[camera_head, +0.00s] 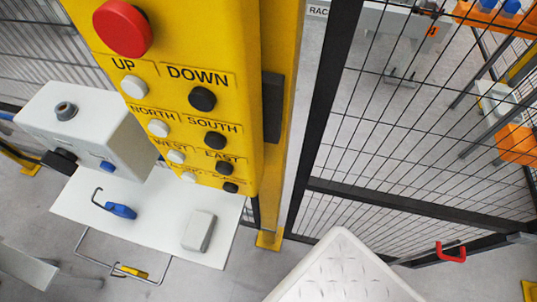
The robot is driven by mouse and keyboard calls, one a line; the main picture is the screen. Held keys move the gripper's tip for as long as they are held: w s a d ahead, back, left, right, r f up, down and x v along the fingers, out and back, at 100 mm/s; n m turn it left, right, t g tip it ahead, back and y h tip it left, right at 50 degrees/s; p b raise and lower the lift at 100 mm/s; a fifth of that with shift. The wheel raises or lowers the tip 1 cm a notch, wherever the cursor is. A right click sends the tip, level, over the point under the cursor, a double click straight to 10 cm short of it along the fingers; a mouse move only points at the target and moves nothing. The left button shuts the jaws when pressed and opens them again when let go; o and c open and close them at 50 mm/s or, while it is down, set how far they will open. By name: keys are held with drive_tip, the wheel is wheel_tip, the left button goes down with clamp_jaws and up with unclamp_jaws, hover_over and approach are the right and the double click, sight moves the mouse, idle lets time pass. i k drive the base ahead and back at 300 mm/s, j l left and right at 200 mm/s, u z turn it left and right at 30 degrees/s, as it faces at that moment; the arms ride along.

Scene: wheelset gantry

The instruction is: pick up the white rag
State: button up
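A small off-white, rounded, block-like thing (199,231) lies flat on the right part of a white shelf (160,235), below the yellow control box. It may be the folded white rag, but its cloth texture cannot be made out. Nothing covers it. My gripper is not in view.
On the shelf, a blue-handled hook (120,210) lies left of the pale block, and a grey-white box (85,125) stands behind. The yellow control box (195,75) overhangs the shelf. Black mesh fencing (420,110) closes the right. A white patterned panel (345,275) fills the bottom middle.

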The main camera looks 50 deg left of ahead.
sight(197, 234)
drive_tip(key=u, duration=0.45)
drive_tip(key=l+u, duration=0.1)
drive_tip(key=u, duration=0.35)
drive_tip(key=k+u, duration=0.1)
drive_tip(key=u, duration=0.35)
drive_tip(key=i+u, duration=0.15)
drive_tip(key=u, duration=1.05)
drive_tip(key=k+l+z, duration=0.1)
drive_tip(key=k, duration=0.3)
drive_tip(key=k+l+z, duration=0.1)
drive_tip(key=k+l, duration=0.25)
drive_tip(key=i, duration=0.45)
